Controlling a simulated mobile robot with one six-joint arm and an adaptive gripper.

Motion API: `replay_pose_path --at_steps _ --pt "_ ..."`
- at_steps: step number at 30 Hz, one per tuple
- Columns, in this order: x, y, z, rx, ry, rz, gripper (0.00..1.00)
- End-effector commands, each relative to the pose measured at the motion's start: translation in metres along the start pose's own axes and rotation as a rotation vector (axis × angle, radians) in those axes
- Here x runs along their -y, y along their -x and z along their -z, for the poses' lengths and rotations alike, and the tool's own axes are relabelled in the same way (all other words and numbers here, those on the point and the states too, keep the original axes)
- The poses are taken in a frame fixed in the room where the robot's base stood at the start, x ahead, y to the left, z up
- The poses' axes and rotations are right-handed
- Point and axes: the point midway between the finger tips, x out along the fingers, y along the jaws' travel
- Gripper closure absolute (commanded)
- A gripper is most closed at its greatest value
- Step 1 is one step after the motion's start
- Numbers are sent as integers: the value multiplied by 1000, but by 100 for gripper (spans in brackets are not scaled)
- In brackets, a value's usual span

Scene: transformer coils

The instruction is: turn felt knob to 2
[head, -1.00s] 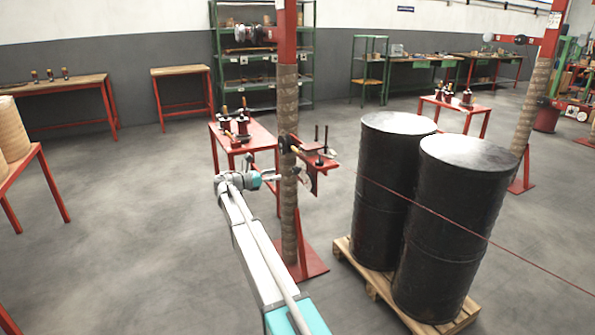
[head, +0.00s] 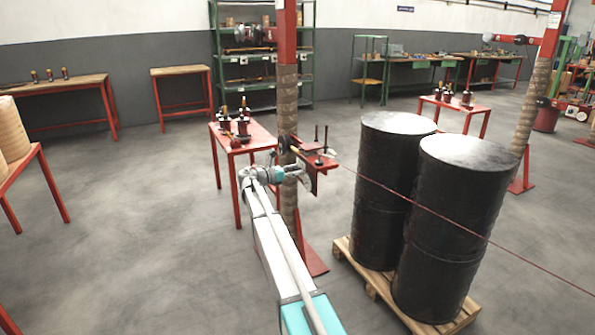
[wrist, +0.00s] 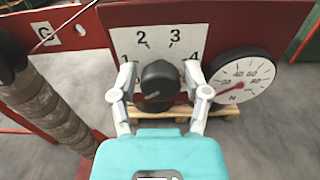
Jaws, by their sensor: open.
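The black knob (wrist: 160,80) is on a pale dial plate (wrist: 122,38) in the wrist view. The plate shows 2, 3 and 4; my left finger covers the lower left of the scale. A small light mark shows low on the knob's face, but I cannot tell which number it points to. My gripper (wrist: 160,74) is open, with one finger on each side of the knob. Whether the fingers touch it is unclear. In the head view my gripper (head: 302,171) is at the red bracket (head: 320,160) on the post, and the knob cannot be made out.
A round gauge (wrist: 240,76) sits close to the right of my right finger. A wrapped post (wrist: 50,105) stands at left. In the head view, two black drums (head: 455,225) stand on a pallet (head: 343,245) to the right, and a red table (head: 262,140) stands behind my arm.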

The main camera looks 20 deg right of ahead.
Motion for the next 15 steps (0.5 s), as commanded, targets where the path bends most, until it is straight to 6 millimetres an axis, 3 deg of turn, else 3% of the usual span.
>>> replay_pose_path --at_steps 2,12,13,15 --pt "0 0 0 0 0 0 39" --pt "0 0 0 0 0 0 100" --pt "1 -14 0 0 0 4 100" --pt "0 -7 0 0 -1 1 100"
